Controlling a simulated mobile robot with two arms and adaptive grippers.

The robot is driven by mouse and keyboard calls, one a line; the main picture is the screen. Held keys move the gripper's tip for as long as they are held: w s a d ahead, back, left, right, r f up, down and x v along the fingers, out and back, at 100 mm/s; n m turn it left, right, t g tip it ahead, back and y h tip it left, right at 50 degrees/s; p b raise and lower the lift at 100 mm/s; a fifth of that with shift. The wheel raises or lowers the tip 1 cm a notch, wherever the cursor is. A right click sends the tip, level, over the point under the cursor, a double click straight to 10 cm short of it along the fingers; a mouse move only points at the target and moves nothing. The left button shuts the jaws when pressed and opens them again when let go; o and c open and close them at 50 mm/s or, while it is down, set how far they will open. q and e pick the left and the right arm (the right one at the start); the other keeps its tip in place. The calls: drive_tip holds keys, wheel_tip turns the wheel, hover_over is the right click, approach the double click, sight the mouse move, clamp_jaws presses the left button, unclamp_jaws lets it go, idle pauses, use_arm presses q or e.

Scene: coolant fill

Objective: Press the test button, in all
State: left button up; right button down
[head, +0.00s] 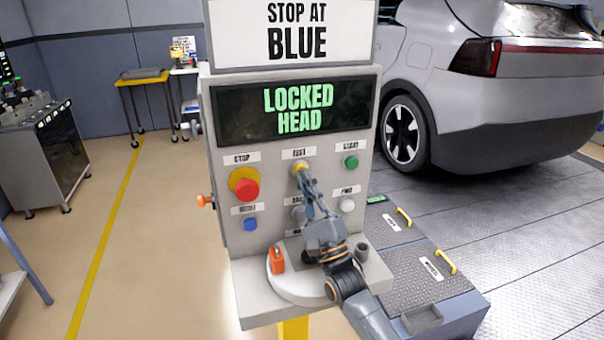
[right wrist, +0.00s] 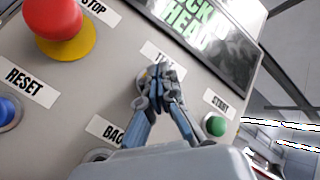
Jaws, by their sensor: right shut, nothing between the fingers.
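The control panel (head: 222,150) stands in the middle of the head view. Its test button (head: 299,166) shows as a small yellow cap under the TEST label (head: 299,153). My right gripper (head: 304,176) is shut and empty, its fingertips at the test button. In the right wrist view the closed fingertips (right wrist: 160,73) lie just below the TEST label (right wrist: 163,55) and hide most of the button. I cannot tell whether they touch it or press it in. The screen (head: 297,108) reads LOCKED HEAD in green. My left gripper is not in view.
Around the test button are a red stop button (head: 246,189), a green start button (head: 351,162), a blue reset button (head: 250,224) and a white button (head: 347,205). An orange padlock-like piece (head: 277,262) and a grey cup (head: 362,253) stand on the ledge below. A car (head: 480,110) is behind right.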

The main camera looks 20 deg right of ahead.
drive_tip(key=shift+w, duration=0.2)
idle(0.6)
drive_tip(key=shift+s+p, duration=0.3)
drive_tip(key=shift+s, duration=0.65)
drive_tip(key=s+p, duration=0.2)
drive_tip(key=s, duration=0.3)
drive_tip(key=shift+d, duration=0.15)
drive_tip(key=shift+f, duration=0.1)
